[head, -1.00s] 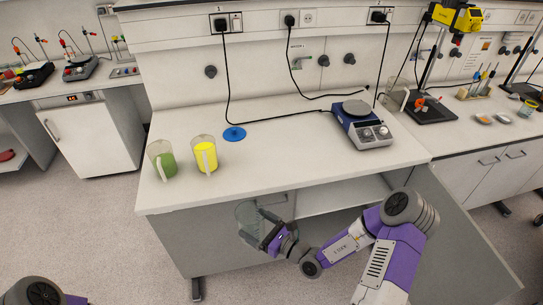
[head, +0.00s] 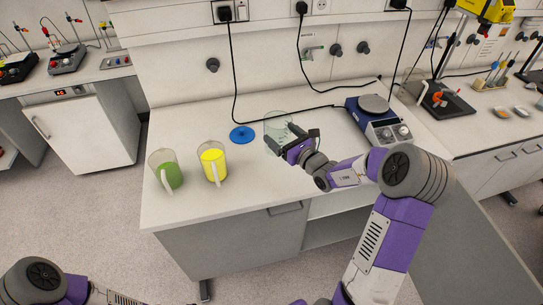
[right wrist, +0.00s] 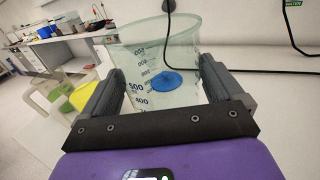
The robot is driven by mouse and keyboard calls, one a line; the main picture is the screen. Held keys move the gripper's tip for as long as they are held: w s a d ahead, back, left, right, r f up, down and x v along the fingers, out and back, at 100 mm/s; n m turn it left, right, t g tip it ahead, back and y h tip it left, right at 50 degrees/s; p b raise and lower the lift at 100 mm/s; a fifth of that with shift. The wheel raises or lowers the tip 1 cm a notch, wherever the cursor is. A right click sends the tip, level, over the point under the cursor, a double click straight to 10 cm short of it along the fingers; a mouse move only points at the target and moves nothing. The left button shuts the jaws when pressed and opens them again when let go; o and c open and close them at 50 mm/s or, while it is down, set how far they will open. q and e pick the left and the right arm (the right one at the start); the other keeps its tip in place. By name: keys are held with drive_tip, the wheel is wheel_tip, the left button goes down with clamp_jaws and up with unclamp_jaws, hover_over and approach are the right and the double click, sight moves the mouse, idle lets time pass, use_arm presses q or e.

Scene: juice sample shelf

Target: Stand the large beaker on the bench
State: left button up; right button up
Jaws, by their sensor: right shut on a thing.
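The large clear beaker (head: 277,126) with a printed scale is over the bench (head: 240,200), between the blue disc and the balance. It looks about upright; I cannot tell whether its base touches the bench top. My right gripper (head: 291,142) is shut on its side. In the right wrist view the two fingers (right wrist: 165,85) grip either side of the beaker (right wrist: 160,62). My left arm shows at the lower left of the head view, but its gripper is outside the picture.
A jug of green liquid (head: 167,173) and a jug of yellow liquid (head: 212,163) stand at the left. A blue disc (head: 242,134) lies behind them. A balance (head: 378,120) stands at the right, with black cables behind. The front middle of the bench is clear.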

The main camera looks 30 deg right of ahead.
drive_tip(key=f, duration=0.5)
drive_tip(key=shift+s+f+b, duration=0.25)
drive_tip(key=shift+f+b, duration=0.1)
drive_tip(key=shift+b, duration=0.05)
wheel_tip(320, 180, down, 4)
drive_tip(key=shift+f+b, duration=0.1)
drive_tip(key=shift+b, duration=0.25)
drive_tip(key=o, duration=0.8)
